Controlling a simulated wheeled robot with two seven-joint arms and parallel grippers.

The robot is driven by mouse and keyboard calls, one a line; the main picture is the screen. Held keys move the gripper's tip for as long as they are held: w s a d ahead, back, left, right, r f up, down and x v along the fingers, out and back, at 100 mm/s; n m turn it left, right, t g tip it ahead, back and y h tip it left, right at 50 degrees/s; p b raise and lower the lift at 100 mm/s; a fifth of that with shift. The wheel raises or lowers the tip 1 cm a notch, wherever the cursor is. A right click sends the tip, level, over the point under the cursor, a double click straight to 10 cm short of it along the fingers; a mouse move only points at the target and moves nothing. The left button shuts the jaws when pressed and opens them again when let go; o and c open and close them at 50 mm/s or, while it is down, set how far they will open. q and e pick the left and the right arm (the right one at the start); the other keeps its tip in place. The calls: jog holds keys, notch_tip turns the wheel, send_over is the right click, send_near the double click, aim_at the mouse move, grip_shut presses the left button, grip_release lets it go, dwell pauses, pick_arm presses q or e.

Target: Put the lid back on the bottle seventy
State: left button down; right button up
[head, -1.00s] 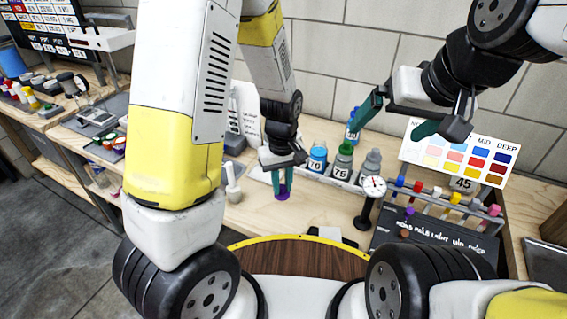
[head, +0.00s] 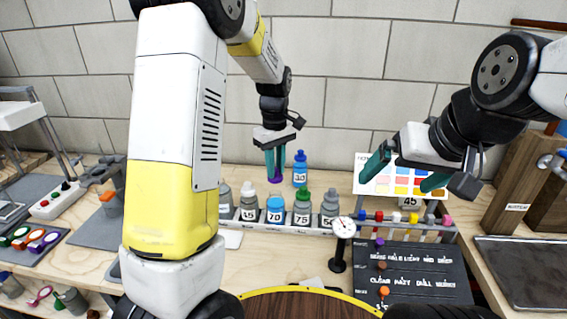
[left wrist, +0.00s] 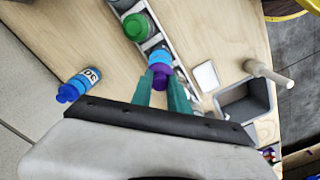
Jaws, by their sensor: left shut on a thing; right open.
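My left gripper (head: 275,163) is shut on a purple lid (head: 275,180). It holds the lid above the row of bottles, over the blue bottle seventy (head: 275,209), with a small gap in the head view. In the left wrist view the purple lid (left wrist: 161,78) sits between the fingertips, and the blue top of bottle seventy (left wrist: 160,56) shows beyond it, partly hidden. Bottle seventy stands upright in the white rack (head: 257,227). My right gripper (head: 405,175) is open and empty in front of the colour chart at the right.
Green-capped bottle 75 (head: 303,207) and grey bottles (head: 249,205) flank bottle seventy. Blue bottle 30 (head: 300,169) stands behind the rack. A dial gauge (head: 343,228) stands in front, right. A rack of coloured tubes (head: 411,222) and a dark board (head: 420,268) lie further right.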

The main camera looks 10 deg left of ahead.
aim_at(276, 176)
pick_arm(q)
jog(key=shift+f, duration=2.6)
jog(key=shift+f, duration=0.15)
jog(key=c, duration=0.7)
grip_release()
jog(key=shift+r, duration=3.5)
jog(key=shift+c, duration=0.5)
grip_shut()
